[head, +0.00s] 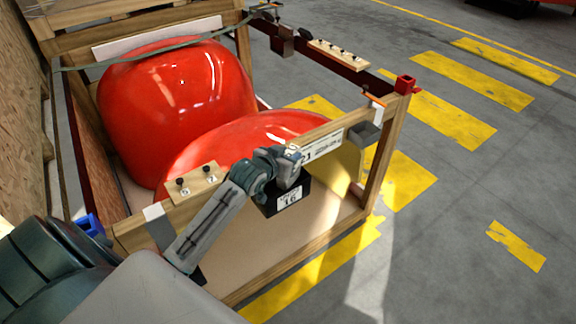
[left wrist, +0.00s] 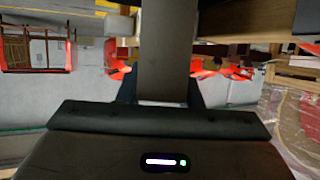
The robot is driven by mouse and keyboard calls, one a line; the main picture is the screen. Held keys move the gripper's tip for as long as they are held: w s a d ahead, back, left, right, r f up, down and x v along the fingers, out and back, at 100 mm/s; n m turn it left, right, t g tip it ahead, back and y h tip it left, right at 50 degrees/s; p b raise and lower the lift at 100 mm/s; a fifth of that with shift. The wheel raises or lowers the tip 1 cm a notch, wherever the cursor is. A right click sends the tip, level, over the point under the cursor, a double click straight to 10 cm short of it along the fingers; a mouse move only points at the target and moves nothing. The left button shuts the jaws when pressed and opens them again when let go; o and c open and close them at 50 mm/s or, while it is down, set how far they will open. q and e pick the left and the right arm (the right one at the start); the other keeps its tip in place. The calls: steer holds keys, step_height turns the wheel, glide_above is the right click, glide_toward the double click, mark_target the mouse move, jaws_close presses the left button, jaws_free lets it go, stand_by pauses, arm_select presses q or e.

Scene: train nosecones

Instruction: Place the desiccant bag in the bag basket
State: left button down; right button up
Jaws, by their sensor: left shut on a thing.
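My left gripper (head: 290,168) is at the crate's front wooden rail, directly above a black box with a white label reading 16 (head: 289,198). The box hangs on the rail's front side and looks like the bag basket. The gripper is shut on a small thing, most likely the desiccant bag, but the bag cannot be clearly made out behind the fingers. In the left wrist view a dark grey upright strip (left wrist: 165,50) stands in the middle; I cannot tell if it is the held thing. My right gripper is not in view.
Two glossy red nosecones (head: 180,85) lie in the wooden crate. A numbered wooden peg block (head: 195,183) sits on the front rail, left of my gripper. A grey block (head: 364,133) is near the right corner post. Striped floor (head: 440,115) to the right is clear.

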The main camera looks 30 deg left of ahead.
arm_select(q)
step_height(320, 180, down, 4)
steer(key=shift+r+p, duration=0.1)
steer(key=shift+p, duration=0.25)
steer(key=shift+f, duration=0.6)
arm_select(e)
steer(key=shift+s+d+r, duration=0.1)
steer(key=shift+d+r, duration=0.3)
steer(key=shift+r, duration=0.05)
arm_select(q)
steer(key=c, duration=1)
jaws_free()
